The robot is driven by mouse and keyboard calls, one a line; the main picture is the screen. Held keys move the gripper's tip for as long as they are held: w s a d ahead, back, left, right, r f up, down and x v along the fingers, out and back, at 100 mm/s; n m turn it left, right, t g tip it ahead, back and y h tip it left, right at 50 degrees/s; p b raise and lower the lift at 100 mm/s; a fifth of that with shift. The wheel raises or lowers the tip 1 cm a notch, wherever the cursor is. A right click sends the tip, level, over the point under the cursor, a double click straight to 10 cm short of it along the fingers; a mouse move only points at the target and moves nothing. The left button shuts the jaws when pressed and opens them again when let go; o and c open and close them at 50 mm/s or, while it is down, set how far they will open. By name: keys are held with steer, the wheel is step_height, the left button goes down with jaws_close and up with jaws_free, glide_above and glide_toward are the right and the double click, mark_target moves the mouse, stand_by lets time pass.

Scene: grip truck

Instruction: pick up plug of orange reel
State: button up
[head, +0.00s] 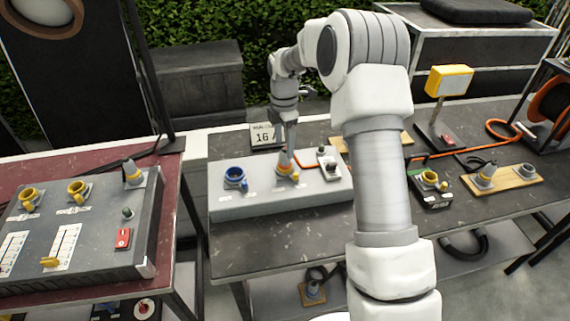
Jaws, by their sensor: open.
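The orange cable reel (548,101) stands in a dark frame at the far right of the table. Orange cable (447,153) runs left from the reel's side along the table, passes behind my arm and shows again near the long grey socket box (232,207). A grey and orange plug (284,163) stands upright at a yellow-lidded socket on that box, and the orange cable seems to lead to it. My gripper (290,146) points down right at the plug's top. It is open; its fingers are small here, and I cannot tell whether they touch or surround the plug.
A blue socket (235,178) is left of the plug, and a small switch box (328,160) is close on its right. A "16" sign (263,135) stands behind. A yellow lamp (449,81) and a wooden board with a plug (500,178) are at right. A control panel (80,235) is at left.

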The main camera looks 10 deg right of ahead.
mark_target(285, 160)
steer(key=f, duration=0.4)
steer(key=shift+s+d+f, duration=0.1)
steer(key=shift+s+f, duration=0.05)
steer(key=shift+s, duration=0.05)
jaws_close()
